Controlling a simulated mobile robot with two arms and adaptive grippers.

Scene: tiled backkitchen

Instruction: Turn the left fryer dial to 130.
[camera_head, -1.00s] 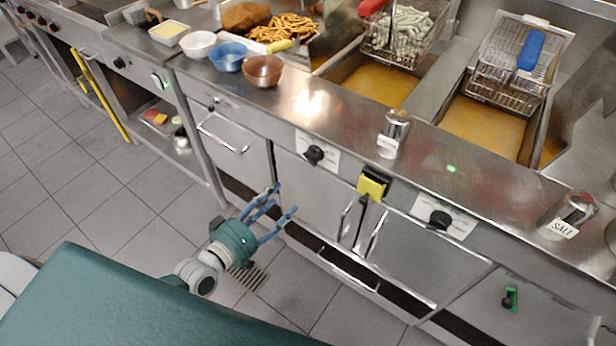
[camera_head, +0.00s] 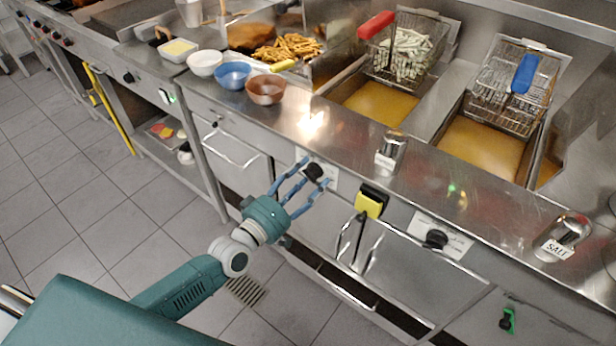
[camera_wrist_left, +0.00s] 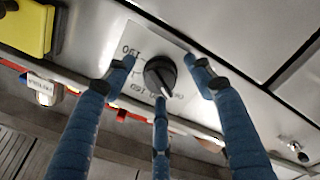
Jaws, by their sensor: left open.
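The left fryer dial (camera_head: 314,171) is a black knob on a white plate on the fryer front. It also shows in the left wrist view (camera_wrist_left: 160,75), with a pale pointer line aimed down and slightly right. The plate (camera_wrist_left: 143,51) bears printed numbers, among them what looks like 190, partly hidden by a finger. My left gripper (camera_head: 315,172) is open, its blue fingers spread around the dial. In the left wrist view, the fingers (camera_wrist_left: 158,78) stand on both sides of the dial and below it; contact cannot be told. My right gripper is not in view.
A yellow block (camera_head: 368,205) on a black holder sits right of the left dial. The right fryer dial (camera_head: 435,239) is further right. Door handles (camera_head: 368,250) stick out below. A metal shaker (camera_head: 391,150) and bowls (camera_head: 266,89) stand on the counter above.

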